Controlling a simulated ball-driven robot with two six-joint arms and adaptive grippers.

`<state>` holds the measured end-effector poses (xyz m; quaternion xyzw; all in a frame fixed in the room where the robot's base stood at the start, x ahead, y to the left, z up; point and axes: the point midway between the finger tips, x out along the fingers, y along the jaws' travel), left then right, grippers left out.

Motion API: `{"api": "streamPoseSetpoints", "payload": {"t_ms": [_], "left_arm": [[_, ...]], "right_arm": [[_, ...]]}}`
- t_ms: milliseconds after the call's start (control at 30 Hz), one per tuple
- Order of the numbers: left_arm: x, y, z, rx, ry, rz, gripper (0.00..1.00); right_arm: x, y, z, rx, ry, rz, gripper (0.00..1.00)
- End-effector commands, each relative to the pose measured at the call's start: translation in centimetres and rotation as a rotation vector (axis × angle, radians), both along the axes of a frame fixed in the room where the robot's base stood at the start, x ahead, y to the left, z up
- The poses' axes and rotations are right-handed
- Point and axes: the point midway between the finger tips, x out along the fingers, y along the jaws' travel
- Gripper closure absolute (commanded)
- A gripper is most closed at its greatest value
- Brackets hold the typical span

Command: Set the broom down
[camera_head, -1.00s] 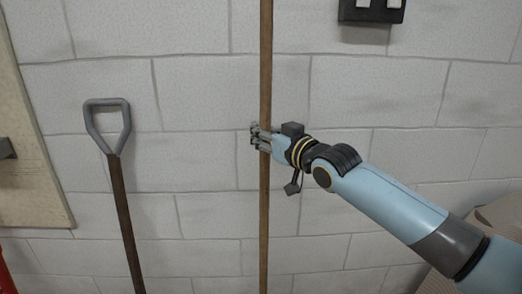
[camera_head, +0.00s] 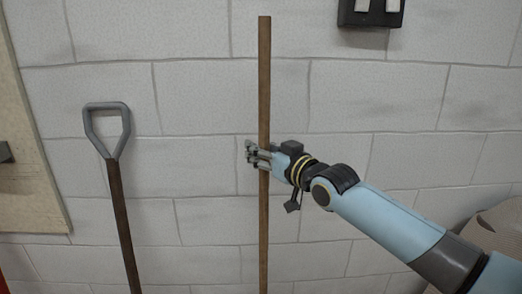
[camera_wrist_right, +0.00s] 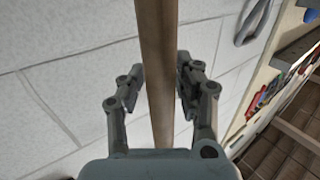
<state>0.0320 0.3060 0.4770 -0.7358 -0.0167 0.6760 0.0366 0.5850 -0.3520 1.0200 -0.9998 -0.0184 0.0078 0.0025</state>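The broom shows as a long brown wooden handle (camera_head: 264,90), upright in front of the wall in the head view. Its top end is in view; its lower end and the broom head are out of view. My right gripper (camera_head: 256,155) is shut around the handle below its top. In the right wrist view the handle (camera_wrist_right: 157,40) runs between the two fingers of my right gripper (camera_wrist_right: 160,78), which press close on both sides. My left gripper is not in view.
A shovel (camera_head: 119,200) with a grey D-shaped grip stands at the left, apart from the broom. A pale board (camera_head: 30,200) is at the left edge. A dark switch box (camera_head: 371,12) is on the block wall at top right. A brown box-like thing (camera_head: 497,222) is at lower right.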

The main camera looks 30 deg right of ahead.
Motion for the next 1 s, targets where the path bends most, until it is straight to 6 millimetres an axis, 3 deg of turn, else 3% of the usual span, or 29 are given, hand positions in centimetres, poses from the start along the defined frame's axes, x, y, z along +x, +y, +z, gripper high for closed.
{"api": "streamPoseSetpoints", "payload": {"t_ms": [233, 633, 700, 833, 1000], "left_arm": [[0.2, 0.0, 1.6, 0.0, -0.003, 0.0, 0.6], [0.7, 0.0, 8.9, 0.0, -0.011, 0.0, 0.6], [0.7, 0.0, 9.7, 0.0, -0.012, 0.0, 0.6], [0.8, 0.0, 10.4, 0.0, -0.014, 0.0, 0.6], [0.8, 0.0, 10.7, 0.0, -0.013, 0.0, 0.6]], "right_arm": [[-1.4, -0.1, 0.4, -0.001, 0.002, -0.002, 0.68], [-6.2, -0.2, 0.9, 0.001, 0.003, -0.001, 0.68], [-8.0, -0.3, 0.7, 0.001, 0.005, 0.002, 0.68], [-10.3, -0.4, 0.4, 0.0, 0.003, 0.001, 0.68], [-11.8, -0.4, 0.3, 0.001, 0.001, 0.0, 0.68]]}}
